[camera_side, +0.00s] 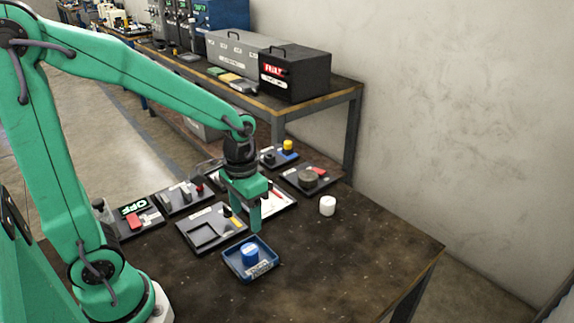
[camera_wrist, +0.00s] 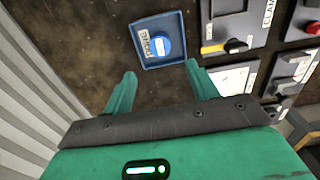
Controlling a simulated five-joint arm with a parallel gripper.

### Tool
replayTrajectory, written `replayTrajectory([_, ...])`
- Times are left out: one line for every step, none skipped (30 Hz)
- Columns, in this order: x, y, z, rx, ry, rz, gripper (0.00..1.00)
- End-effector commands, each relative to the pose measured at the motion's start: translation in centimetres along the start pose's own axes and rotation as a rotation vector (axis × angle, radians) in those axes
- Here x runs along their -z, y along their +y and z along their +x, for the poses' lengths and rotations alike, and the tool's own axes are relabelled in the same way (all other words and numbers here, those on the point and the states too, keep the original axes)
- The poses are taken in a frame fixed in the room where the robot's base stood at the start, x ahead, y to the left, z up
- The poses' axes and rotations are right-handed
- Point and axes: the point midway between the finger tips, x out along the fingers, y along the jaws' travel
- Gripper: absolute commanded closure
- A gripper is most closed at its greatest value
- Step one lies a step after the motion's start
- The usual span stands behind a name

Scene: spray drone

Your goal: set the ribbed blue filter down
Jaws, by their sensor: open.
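The blue filter (camera_side: 249,251) sits in a small blue tray (camera_side: 233,266) near the front of the workbench. Its ribs are too small to make out. In the wrist view the blue filter (camera_wrist: 163,43) lies in the blue tray (camera_wrist: 177,18), beyond my fingertips and apart from them. My gripper (camera_side: 241,214) is open and empty, pointing down behind the blue tray in the side view. In the wrist view my gripper (camera_wrist: 160,70) shows its two green fingers spread wide with nothing between them.
Several dark trays with small parts stand around my gripper, including one with a square recess (camera_side: 203,238). A white cylinder (camera_side: 327,205) stands alone to the right. The bench's right front (camera_side: 350,260) is clear. A black box (camera_side: 295,72) stands on the rear table.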

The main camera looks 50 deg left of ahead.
Motion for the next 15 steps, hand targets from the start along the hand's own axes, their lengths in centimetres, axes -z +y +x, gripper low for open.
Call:
replayTrajectory([0.0,0.0,0.0,0.000,0.000,0.000,0.42])
replayTrajectory([0.0,0.0,0.0,0.000,0.001,0.000,0.42])
replayTrajectory([0.0,0.0,-0.1,0.000,0.002,0.000,0.42])
replayTrajectory([0.0,0.0,-0.1,0.000,0.005,0.000,0.42])
replayTrajectory([-0.1,0.0,-0.2,0.000,0.008,0.000,0.42])
replayTrajectory([-0.1,0.0,-0.4,0.000,0.014,0.000,0.42])
replayTrajectory([-0.1,-0.1,-0.6,-0.001,0.020,0.000,0.42])
replayTrajectory([-0.2,-0.1,-0.8,-0.001,0.028,0.000,0.42])
replayTrajectory([-0.3,-0.1,-1.2,-0.001,0.038,0.000,0.42])
replayTrajectory([-0.4,-0.1,-1.5,-0.002,0.049,0.000,0.42])
replayTrajectory([-0.5,-0.1,-1.8,-0.002,0.060,0.000,0.42])
replayTrajectory([-0.7,-0.2,-2.3,-0.002,0.077,0.000,0.42])
replayTrajectory([-0.8,-0.2,-2.7,-0.003,0.091,0.000,0.42])
replayTrajectory([-0.9,-0.2,-3.1,-0.003,0.107,0.000,0.42])
replayTrajectory([-1.2,-0.3,-3.8,-0.003,0.128,-0.001,0.42])
